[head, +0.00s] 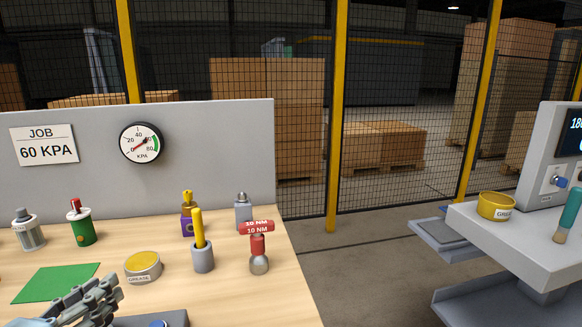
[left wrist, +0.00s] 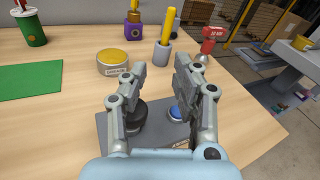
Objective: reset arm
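My left gripper (head: 95,300) is low at the left in the head view, above the wooden table. In the left wrist view its two fingers (left wrist: 160,80) stand apart with nothing held between them. Below and between them is a dark grey base (left wrist: 165,145) with a black knob (left wrist: 136,115) and a blue button (left wrist: 178,112), partly hidden by the fingers. In the head view only the edge of this base shows, with a bit of the blue button (head: 158,324). My right gripper is in neither view.
Beyond the gripper stand a grease tin (head: 142,267), a grey holder with a yellow handle (head: 202,255), a red 10 NM tool (head: 258,250) and several bottles. A green mat (head: 55,283) lies left. The back panel carries a pressure gauge (head: 141,143) and a 60 KPA sign (head: 44,145).

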